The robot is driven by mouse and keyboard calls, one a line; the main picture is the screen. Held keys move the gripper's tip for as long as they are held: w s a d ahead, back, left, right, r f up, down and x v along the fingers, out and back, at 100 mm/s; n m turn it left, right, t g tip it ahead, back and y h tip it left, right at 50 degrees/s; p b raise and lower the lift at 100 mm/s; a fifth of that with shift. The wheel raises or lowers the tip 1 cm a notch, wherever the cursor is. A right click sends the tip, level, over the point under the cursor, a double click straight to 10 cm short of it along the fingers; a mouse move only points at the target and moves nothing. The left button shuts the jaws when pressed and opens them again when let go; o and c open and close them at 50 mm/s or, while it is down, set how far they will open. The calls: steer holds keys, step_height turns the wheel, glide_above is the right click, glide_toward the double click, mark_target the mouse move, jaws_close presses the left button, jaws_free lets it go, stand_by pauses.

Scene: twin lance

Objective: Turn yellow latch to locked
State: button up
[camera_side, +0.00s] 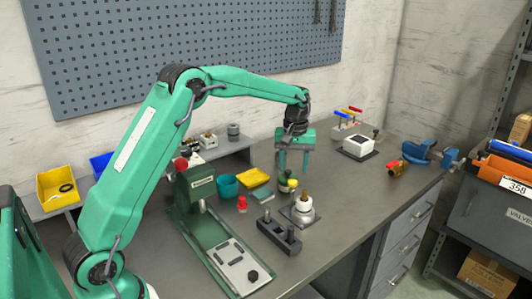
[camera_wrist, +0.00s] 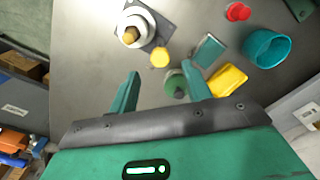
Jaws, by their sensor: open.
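No part is plainly recognisable as a latch. A small yellow piece (camera_wrist: 160,56) lies between a white round fitting with a brass-coloured top (camera_wrist: 133,33) and a green cylinder (camera_wrist: 176,84) in the wrist view. In the side view the small yellow piece (camera_side: 292,183) shows just below my gripper (camera_side: 294,168). The white fitting (camera_side: 302,210) stands on a dark square plate. The side view does not settle whether the fingers touch anything.
A yellow block (camera_side: 254,178), teal cup (camera_side: 228,186) and red piece (camera_side: 242,204) stand left of my gripper. A dark slotted block (camera_side: 279,235) and green press (camera_side: 197,187) are nearer.

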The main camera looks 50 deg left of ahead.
mark_target(293, 181)
steer(key=shift+f, duration=2.35)
steer(key=c, duration=1)
